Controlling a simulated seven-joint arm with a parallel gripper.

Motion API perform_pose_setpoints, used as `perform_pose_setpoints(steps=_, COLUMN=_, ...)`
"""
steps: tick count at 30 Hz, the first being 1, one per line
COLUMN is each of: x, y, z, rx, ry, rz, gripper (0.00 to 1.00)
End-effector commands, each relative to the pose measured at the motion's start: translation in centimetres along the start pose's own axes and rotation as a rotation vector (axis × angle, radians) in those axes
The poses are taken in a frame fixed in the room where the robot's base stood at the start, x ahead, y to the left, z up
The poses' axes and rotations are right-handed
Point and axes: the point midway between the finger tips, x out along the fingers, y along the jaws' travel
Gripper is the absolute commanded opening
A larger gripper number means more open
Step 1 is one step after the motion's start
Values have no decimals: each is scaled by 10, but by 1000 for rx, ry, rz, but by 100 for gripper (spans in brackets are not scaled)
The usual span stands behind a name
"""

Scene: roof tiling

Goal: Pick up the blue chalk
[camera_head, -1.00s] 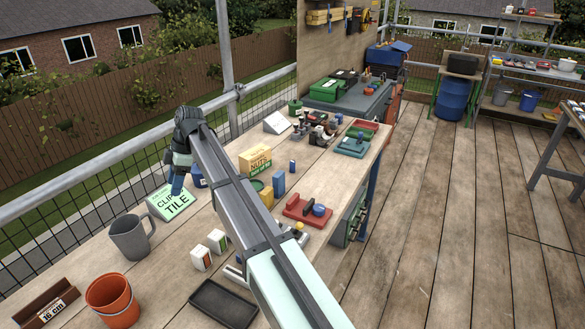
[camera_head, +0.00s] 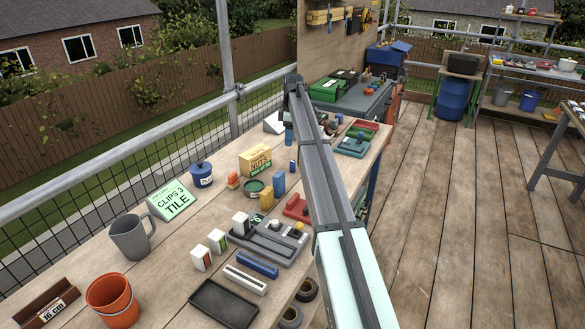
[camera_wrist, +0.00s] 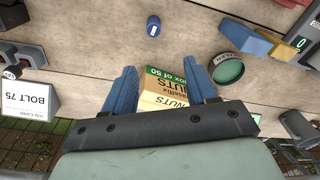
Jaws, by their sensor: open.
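My gripper (camera_wrist: 163,76) has blue fingers spread apart in the wrist view, with nothing between the tips. A long blue bar (camera_head: 258,264) lies beside a pale bar at the bench front. A blue block (camera_head: 279,183) stands near the nuts box. I cannot tell which blue piece is the chalk.
The yellow nuts box (camera_head: 255,160) is close below the fingers in the wrist view. A green round tin (camera_wrist: 227,69) stands to its right, a Bolt 75 card (camera_wrist: 30,98) to its left.

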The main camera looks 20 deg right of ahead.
Motion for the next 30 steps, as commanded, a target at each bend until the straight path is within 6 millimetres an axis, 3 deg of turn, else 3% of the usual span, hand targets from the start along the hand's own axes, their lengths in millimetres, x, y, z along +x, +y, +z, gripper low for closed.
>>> perform_pose_setpoints(steps=4, x=-1, y=6, z=13, rx=73, ry=-70, rz=17, gripper=57)
perform_pose_setpoints(steps=11, x=8, y=5, z=14, rx=109, ry=-70, rz=16, gripper=57)
perform_pose_setpoints(steps=24, x=74, y=6, z=18, rx=107, ry=-69, rz=16, gripper=57)
perform_pose_setpoints(steps=30, x=87, y=6, z=18, rx=107, ry=-68, rz=17, gripper=57)
